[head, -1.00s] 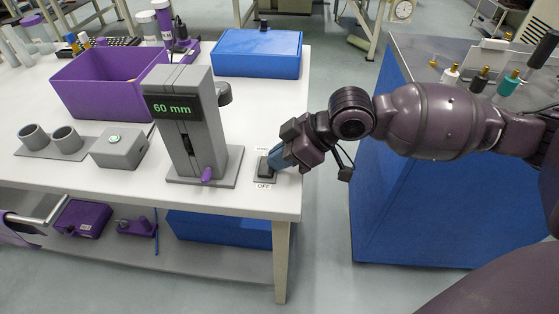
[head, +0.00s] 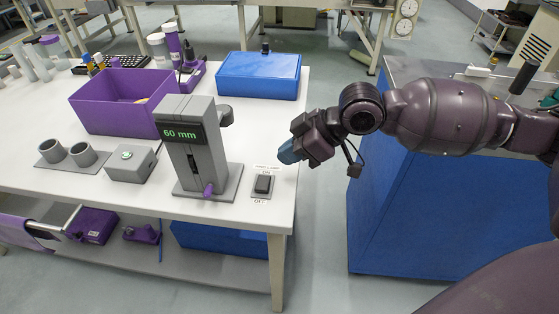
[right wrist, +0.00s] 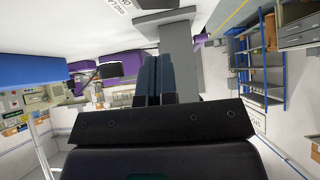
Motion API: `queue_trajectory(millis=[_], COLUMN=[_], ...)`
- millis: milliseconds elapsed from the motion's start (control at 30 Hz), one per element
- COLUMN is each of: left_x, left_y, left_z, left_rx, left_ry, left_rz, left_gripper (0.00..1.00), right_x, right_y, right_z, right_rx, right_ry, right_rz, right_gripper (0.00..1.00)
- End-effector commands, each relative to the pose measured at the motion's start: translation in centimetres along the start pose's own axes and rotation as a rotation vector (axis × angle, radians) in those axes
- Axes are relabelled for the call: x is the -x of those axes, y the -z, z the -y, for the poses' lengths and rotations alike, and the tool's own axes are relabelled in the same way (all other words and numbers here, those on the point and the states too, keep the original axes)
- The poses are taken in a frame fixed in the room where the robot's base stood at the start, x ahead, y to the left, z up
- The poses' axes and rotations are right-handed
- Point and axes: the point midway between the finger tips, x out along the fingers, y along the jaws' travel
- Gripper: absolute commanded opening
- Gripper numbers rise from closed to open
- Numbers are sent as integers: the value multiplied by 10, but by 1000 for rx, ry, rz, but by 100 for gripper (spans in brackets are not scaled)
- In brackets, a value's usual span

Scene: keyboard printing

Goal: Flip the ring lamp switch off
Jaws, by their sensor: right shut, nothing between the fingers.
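The ring lamp switch (head: 263,184) is a black rocker on a grey plate at the table's front right corner, with ON printed above it and OFF below. Which side of the rocker is pressed is too small to tell. My right gripper (head: 288,153) is shut and empty, its blue-grey fingers above and a little right of the switch, apart from it. The closed fingers (right wrist: 157,80) also show in the right wrist view, where part of the printed label is at the top edge. My left gripper is not in view.
A grey gauge (head: 196,150) reading 60 mm stands just left of the switch. A purple bin (head: 115,112) and a blue box (head: 258,80) are farther back. A blue-sided bench (head: 400,220) stands to the right across a gap of floor.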

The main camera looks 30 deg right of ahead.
Motion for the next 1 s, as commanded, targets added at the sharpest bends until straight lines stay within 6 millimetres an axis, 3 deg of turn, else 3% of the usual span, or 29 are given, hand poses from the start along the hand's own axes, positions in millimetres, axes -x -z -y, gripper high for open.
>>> queue_trajectory(millis=[100, 300, 767, 933, 1000], left_x=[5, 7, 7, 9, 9], left_y=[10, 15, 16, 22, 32], left_z=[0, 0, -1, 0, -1], left_rx=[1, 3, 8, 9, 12], left_ry=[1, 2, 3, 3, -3], left_rz=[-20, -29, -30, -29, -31], left_gripper=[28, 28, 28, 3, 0], right_x=[27, 51, 58, 60, 62], right_y=[3, 2, 0, 2, 4], right_z=[0, 0, 0, 1, 3], right_rx=[4, 3, 1, 0, 1], right_ry=[-7, -4, 0, -6, -18], right_rz=[-2, -1, 0, -12, -31], right_gripper=[0, 0, 0, 0, 0])
